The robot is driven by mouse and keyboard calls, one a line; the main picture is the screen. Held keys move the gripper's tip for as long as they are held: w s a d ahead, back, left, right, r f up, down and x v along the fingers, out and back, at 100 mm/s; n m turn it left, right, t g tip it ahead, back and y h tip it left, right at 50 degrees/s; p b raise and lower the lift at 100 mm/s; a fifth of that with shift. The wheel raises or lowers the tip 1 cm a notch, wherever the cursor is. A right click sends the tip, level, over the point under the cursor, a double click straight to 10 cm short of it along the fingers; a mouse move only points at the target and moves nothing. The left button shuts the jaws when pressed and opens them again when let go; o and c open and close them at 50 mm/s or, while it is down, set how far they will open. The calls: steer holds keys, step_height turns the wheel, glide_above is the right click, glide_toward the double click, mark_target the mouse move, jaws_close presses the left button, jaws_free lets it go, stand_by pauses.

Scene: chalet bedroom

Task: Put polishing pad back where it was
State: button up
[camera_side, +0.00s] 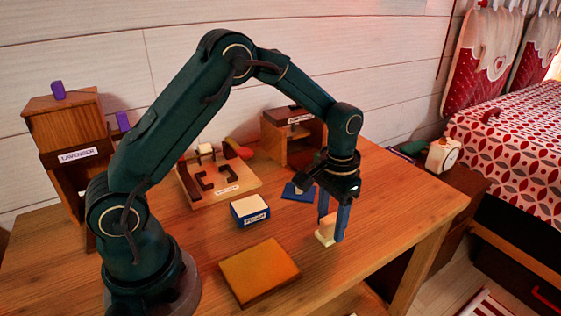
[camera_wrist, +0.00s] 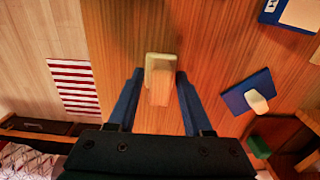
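A cream pad with a pale wooden grip, which looks like the polishing pad (camera_side: 325,238), rests on the tabletop near the right edge. It also shows in the wrist view (camera_wrist: 160,62), with the wooden grip pointing up toward the camera. My gripper (camera_side: 331,230) is pointed down over it, with its blue fingers on either side of the grip. In the wrist view, my gripper (camera_wrist: 159,73) is open, with gaps visible between both fingers and the grip. The fingers partly hide the pad in the side view.
A blue square with a cream knob (camera_wrist: 248,92) lies nearby. Left of it stand a blue-and-white labelled box (camera_side: 250,212) and a wooden tray (camera_side: 235,190) with dark pieces. An orange-topped board (camera_side: 260,272) lies in front. Small wooden cabinets (camera_side: 65,125) stand behind. Tabletop around the pad is clear.

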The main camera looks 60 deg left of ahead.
mark_target(331, 218)
stand_by(0.3)
step_height(331, 218, up, 12)
steer(key=s+r+t, duration=0.3)
steer(key=s+r, duration=0.2)
steer(key=s, duration=0.4)
steer(key=s+f+t, duration=0.2)
steer(key=s, duration=0.6)
steer(key=shift+s+f+t, duration=0.15)
steer(key=shift+f+t, duration=0.15)
steer(key=shift+f, duration=0.05)
